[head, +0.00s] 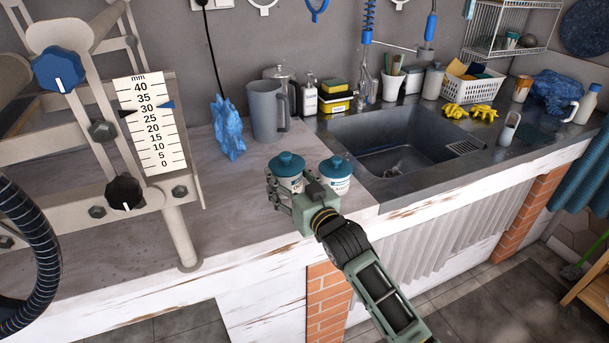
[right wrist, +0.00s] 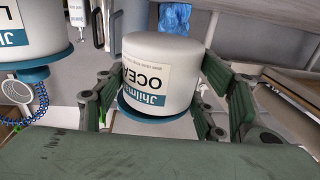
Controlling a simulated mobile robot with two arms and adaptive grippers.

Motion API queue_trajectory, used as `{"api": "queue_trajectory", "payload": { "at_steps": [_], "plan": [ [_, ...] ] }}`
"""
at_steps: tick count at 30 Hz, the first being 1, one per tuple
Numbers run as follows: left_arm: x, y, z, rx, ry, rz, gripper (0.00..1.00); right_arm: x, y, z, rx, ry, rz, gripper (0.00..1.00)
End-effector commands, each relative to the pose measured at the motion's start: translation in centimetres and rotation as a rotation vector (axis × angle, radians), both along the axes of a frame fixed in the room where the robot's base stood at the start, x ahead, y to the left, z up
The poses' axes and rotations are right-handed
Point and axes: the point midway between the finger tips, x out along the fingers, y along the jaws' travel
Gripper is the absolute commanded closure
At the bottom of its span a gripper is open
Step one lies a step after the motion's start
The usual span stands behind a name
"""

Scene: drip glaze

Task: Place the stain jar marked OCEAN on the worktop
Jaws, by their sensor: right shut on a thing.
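The OCEAN stain jar (right wrist: 160,72) is white with a teal lid and a printed label. It appears upside down in the right wrist view, between the fingers of my right gripper (right wrist: 160,95). In the head view the jar (head: 287,170) is at the front of the worktop (head: 245,215), and my right gripper (head: 284,193) is shut on it from the front. Its base is hidden, so I cannot tell whether it touches the worktop. A second teal-lidded jar (head: 336,182) is just to its right; it also shows in the right wrist view (right wrist: 30,35). My left gripper is not in view.
A grey pitcher (head: 266,112) and a crumpled blue thing (head: 228,130) are behind the jars. A sink (head: 385,145) lies to the right. A metal frame with an mm scale (head: 153,122) stands at left. The worktop between frame and jars is clear.

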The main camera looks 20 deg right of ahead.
Motion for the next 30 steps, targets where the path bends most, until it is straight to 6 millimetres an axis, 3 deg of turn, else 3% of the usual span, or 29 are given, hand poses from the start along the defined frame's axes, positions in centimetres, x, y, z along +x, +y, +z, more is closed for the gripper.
{"api": "queue_trajectory", "payload": {
  "at_steps": [5,15,28,29,30],
  "plan": [
    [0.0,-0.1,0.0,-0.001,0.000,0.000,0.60,0.5,0.6,-0.4,0.001,-0.004,0.002,0.73],
    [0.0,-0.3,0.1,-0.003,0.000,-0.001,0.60,0.5,0.6,-4.0,0.001,-0.003,0.002,0.73],
    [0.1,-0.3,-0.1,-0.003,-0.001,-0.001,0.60,0.5,0.6,-4.6,0.001,-0.005,0.002,0.73],
    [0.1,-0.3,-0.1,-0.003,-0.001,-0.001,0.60,0.5,0.6,-4.7,0.000,-0.001,0.002,0.36],
    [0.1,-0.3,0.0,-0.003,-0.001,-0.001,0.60,0.5,0.6,-4.7,0.000,-0.001,0.002,0.32]
  ]
}}
